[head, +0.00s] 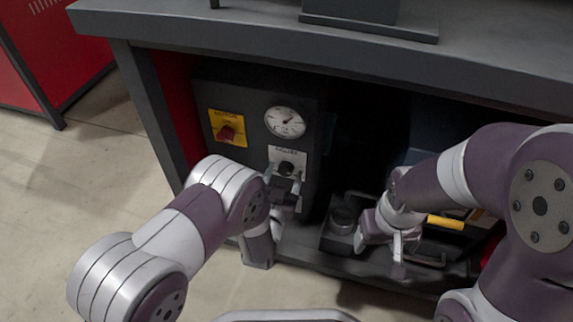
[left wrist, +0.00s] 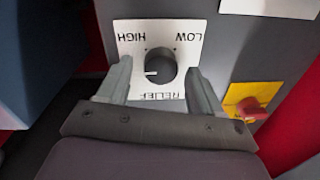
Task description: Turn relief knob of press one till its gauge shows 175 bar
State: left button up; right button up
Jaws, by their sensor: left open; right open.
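The relief knob (left wrist: 160,66) is a dark round knob with a white pointer mark, on a white plate (left wrist: 130,32) lettered HIGH, LOW and RELIEF, upside down in the left wrist view. My left gripper (left wrist: 162,82) is open, one finger on each side of the knob; I cannot tell whether they touch it. In the head view the knob (head: 287,169) shows just above my left gripper (head: 284,188). The round white gauge (head: 285,122) sits above it with a red needle; its reading is too small to tell. My right gripper (head: 380,243) appears open and empty, low in the bay.
The table top (head: 250,40) overhangs the bay. A dark cylindrical part (head: 343,217) and a yellow bar (head: 445,222) lie near my right gripper. Floor at left is clear.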

pick_arm(q)
jog(key=c, duration=1.1)
jog(key=shift+o, duration=0.2)
jog(key=shift+r+m+p, duration=0.3)
jog(key=shift+m+p, duration=0.5)
jog(key=shift+p, duration=0.25)
jog(key=shift+f+m+p, duration=0.15)
jog(key=shift+m+p, duration=0.15)
jog(key=shift+m, duration=0.3)
jog(key=shift+f, duration=0.15)
jog(key=o, duration=1.1)
jog(key=shift+c, duration=0.2)
